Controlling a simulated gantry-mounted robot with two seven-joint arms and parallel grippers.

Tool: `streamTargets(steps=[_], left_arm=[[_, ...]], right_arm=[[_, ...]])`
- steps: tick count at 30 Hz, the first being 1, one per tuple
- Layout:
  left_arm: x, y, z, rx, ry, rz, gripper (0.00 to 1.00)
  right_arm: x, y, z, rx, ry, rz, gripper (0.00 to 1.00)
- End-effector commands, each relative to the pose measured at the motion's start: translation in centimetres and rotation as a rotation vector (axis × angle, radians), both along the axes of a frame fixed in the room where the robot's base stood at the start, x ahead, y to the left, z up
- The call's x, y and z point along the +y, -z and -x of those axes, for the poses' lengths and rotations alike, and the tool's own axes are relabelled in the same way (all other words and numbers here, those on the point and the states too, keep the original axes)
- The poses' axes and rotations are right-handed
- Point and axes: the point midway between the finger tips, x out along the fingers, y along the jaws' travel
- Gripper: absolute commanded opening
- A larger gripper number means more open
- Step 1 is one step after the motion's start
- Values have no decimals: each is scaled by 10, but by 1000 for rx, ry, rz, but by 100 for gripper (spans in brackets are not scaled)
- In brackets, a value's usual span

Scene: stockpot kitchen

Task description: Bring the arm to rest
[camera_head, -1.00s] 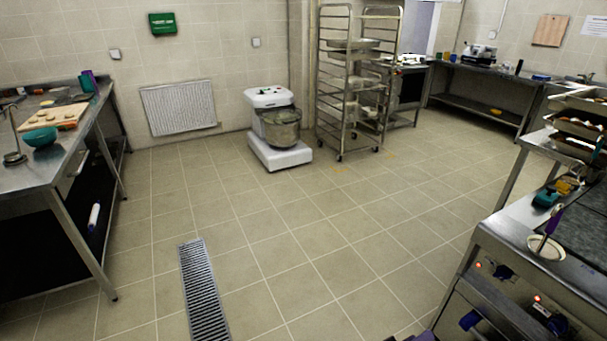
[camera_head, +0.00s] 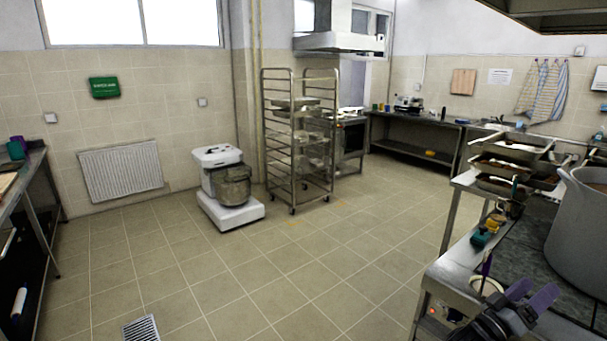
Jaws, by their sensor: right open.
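My right gripper (camera_head: 531,296) is at the bottom right of the head view. Its two purple-grey fingers stand apart, with nothing seen between them. It is in front of the stove's dark top (camera_head: 535,236), near its front edge. The large grey stockpot (camera_head: 590,232) stands to the right and behind it, cut off by the picture's edge. From this view I cannot tell how high the gripper is above the stove. My left gripper is not in view.
Stacked trays (camera_head: 508,163) stand behind the stove. A mixer (camera_head: 228,187) and a wheeled rack (camera_head: 298,140) stand by the back wall. The tiled floor (camera_head: 270,265) between is clear.

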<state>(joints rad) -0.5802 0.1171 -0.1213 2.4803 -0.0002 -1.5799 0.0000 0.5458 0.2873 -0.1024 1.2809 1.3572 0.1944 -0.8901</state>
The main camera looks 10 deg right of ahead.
Motion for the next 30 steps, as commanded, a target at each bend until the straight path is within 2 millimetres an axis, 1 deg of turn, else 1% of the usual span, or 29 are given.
streamTargets(steps=[1, 2, 3, 4, 6, 8, 9, 11, 12, 14, 15, 17, 18, 20, 21, 23, 24, 27, 30], left_arm=[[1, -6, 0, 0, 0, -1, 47], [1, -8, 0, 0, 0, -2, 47], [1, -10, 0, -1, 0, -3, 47], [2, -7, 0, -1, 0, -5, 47], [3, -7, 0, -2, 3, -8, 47], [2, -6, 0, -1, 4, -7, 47], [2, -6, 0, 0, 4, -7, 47], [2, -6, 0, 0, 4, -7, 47], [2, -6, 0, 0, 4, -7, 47], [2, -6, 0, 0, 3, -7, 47], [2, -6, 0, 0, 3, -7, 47], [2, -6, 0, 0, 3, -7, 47], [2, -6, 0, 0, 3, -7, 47], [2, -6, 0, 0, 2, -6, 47], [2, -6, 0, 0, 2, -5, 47], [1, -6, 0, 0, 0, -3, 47], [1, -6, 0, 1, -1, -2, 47], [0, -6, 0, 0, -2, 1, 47], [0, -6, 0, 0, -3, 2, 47]], right_arm=[[-8, -27, 9, -35, 8, 30, 69], [-12, -40, 14, -54, 11, 45, 69], [-16, -58, 21, -79, 16, 67, 69], [-17, -48, 9, -73, -34, 32, 69], [-19, -29, -21, -55, -162, -71, 69], [-18, -16, -45, -40, -262, -157, 69], [-16, -6, -61, -26, -326, -218, 69], [-10, 11, -84, 0, -418, -316, 69], [-4, 24, -99, 24, -479, -386, 69], [8, 45, -121, 67, -562, -503, 69], [17, 61, -133, 103, -611, -586, 69], [35, 87, -148, 165, -671, -715, 69], [47, 104, -154, 211, -701, -801, 69], [66, 129, -159, 287, -727, -926, 69], [78, 145, -160, 337, -733, -1002, 69], [94, 166, -156, 414, -725, -1105, 69], [104, 178, -152, 462, -713, -1162, 69], [122, 202, -137, 573, -663, -1281, 69], [136, 220, -119, 674, -593, -1370, 69]])
